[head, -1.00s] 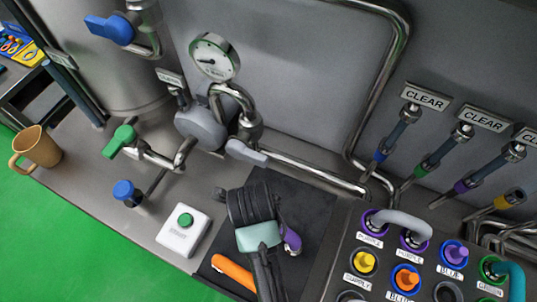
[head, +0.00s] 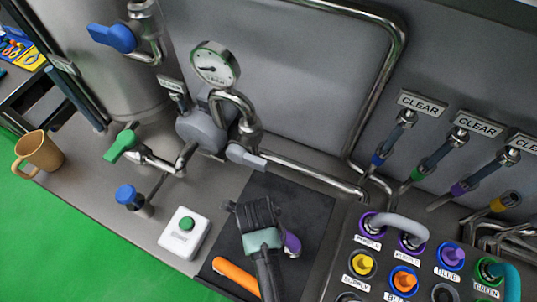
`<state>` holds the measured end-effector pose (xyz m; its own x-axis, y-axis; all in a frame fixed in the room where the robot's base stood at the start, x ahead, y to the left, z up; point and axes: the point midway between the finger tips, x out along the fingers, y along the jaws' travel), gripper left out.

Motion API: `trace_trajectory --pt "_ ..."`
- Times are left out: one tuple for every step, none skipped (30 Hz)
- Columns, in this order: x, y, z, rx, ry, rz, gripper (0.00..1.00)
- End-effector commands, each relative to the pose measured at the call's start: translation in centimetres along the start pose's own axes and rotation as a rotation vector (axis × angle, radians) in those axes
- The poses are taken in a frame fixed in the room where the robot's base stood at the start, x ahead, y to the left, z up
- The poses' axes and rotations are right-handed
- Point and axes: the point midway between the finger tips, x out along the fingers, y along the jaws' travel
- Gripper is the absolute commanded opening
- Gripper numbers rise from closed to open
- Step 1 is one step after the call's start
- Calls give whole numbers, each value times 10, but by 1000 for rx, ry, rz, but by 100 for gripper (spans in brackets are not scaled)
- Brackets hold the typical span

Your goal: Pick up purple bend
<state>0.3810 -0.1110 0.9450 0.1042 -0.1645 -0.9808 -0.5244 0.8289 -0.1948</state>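A curved grey hose bend (head: 400,223) with purple ends stands upright on the panel at the lower right. Its ends sit in two purple-ringed ports with labels that read PURPLE. A small purple part (head: 291,243) shows right beside the teal block. It is partly hidden, and I cannot tell whether the gripper touches it.
The black mat (head: 312,205) also has an orange-handled item (head: 236,277). A white box with a green button (head: 185,232) stands left of it. Pipes and valves line the back. A tan mug (head: 40,152) stands far left.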

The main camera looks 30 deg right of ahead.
Motion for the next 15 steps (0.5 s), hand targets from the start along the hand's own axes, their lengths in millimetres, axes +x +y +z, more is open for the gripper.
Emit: trace_trajectory --pt "0 0 0 0 0 0 56" --pt "0 0 0 0 0 0 51" --pt "0 0 0 0 0 0 44" --pt "0 0 0 0 0 0 38" --pt "0 0 0 0 0 0 33" --pt "0 0 0 0 0 0 26" --pt "0 0 0 0 0 0 20" --pt "0 0 0 0 0 0 15" --pt "0 0 0 0 0 0 8" --pt "0 0 0 0 0 0 2" --pt "0 0 0 0 0 0 0" --pt "0 0 0 -1 0 0 0" --pt "0 0 0 -1 0 0 0" --pt "0 0 0 -1 0 0 0" --pt "0 0 0 -1 0 0 0"
